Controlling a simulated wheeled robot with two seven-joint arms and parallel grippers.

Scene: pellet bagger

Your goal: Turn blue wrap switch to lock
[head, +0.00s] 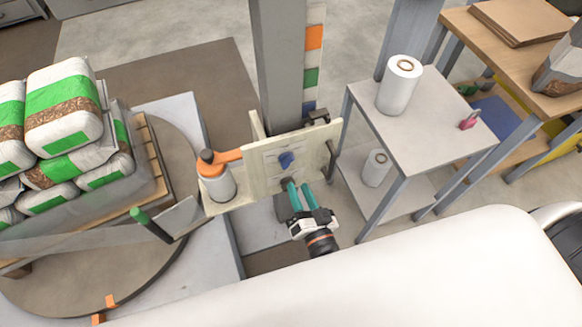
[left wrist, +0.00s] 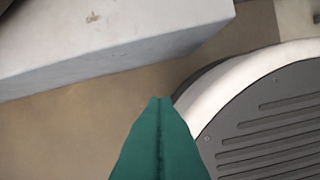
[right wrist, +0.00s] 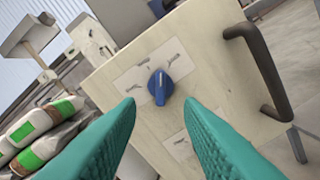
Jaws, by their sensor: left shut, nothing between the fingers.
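The blue wrap switch (head: 286,160) is a knob on a pale label plate on the front of a cream panel (head: 318,150). In the right wrist view the blue switch (right wrist: 160,87) sits upright between and beyond my fingertips, its pointer line near the top. My right gripper (head: 294,184) is open in front of the panel, just below the switch, apart from it. Its green fingers (right wrist: 160,105) stand on either side of the switch. My left gripper (left wrist: 160,100) is shut and empty over the floor; it is not visible in the head view.
A dark handle (right wrist: 262,70) sticks out at the panel's right side. An orange-topped film roll (head: 215,175) stands left of the panel. Wrapped bags (head: 62,105) sit on a pallet on the turntable (head: 185,190). A grey side table (head: 425,120) with a white roll (head: 399,88) stands to the right.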

